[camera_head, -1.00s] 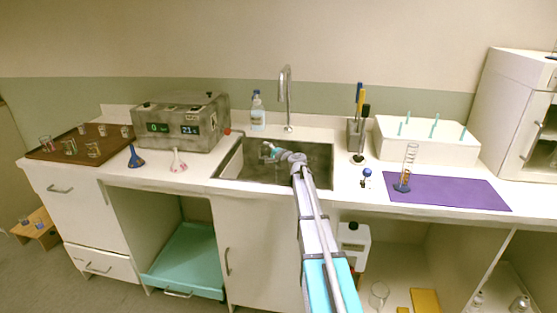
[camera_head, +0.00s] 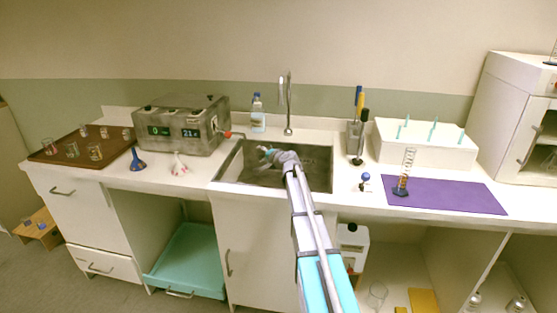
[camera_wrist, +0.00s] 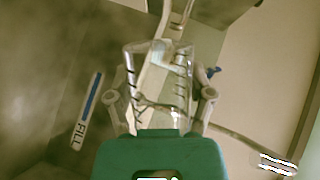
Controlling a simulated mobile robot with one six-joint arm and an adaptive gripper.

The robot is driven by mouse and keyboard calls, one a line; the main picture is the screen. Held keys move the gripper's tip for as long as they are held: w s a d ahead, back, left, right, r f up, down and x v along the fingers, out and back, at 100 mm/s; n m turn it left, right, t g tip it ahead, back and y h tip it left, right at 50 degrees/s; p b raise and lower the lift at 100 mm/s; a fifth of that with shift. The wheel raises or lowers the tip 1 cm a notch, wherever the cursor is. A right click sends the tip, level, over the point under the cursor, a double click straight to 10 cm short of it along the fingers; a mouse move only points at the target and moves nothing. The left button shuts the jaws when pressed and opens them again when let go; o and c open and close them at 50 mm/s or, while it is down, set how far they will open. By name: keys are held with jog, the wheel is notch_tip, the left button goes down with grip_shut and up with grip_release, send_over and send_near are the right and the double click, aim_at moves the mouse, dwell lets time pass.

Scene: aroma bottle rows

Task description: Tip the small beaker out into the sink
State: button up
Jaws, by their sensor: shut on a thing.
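My gripper (camera_head: 268,153) is over the sink (camera_head: 240,171), within its rim, at the end of my outstretched arm. In the wrist view my gripper (camera_wrist: 160,98) is shut on a clear glass beaker (camera_wrist: 150,62), with one finger on each side of it. The beaker has dark marks on its wall. In the head view the beaker is too small and too covered by the gripper to make out clearly. I cannot tell how far it is tilted or whether liquid is in it.
A tall faucet (camera_head: 289,105) and a wash bottle (camera_head: 258,113) stand behind the sink. A grey instrument (camera_head: 183,126) and a brown tray (camera_head: 60,156) with several beakers are at left. A purple mat (camera_head: 445,196) with a measuring cylinder (camera_head: 405,172) is at right.

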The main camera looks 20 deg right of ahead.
aim_at(256, 152)
jog(key=shift+a+r+n+h+p, duration=0.2)
jog(key=shift+a+n+h+p, duration=0.15)
jog(key=shift+n, duration=0.45)
jog(key=shift+a+r+n+h+p, duration=0.15)
jog(key=shift+r+n+h+p, duration=0.25)
jog(key=shift+n+p, duration=0.3)
jog(key=shift+a+r+n+g+h+p, duration=0.15)
jog(key=shift+n+g+h+p, duration=0.1)
jog(key=shift+n+h, duration=0.3)
jog(key=shift+a+f+n+g+h+p, duration=0.1)
jog(key=shift+a+n+g+h+p, duration=0.15)
jog(key=shift+n, duration=0.5)
jog(key=shift+d, duration=0.1)
jog(key=shift+r, duration=0.15)
jog(key=shift+w+a+r+n+h+p, duration=0.1)
jog(key=shift+a+r+n+h+p, duration=0.4)
jog(key=shift+a+n+h+p, duration=0.15)
jog(key=shift+w+a+r+n+h+p, duration=0.1)
jog(key=shift+a+r+n+h+p, duration=0.55)
jog(key=shift+a+n, duration=0.5)
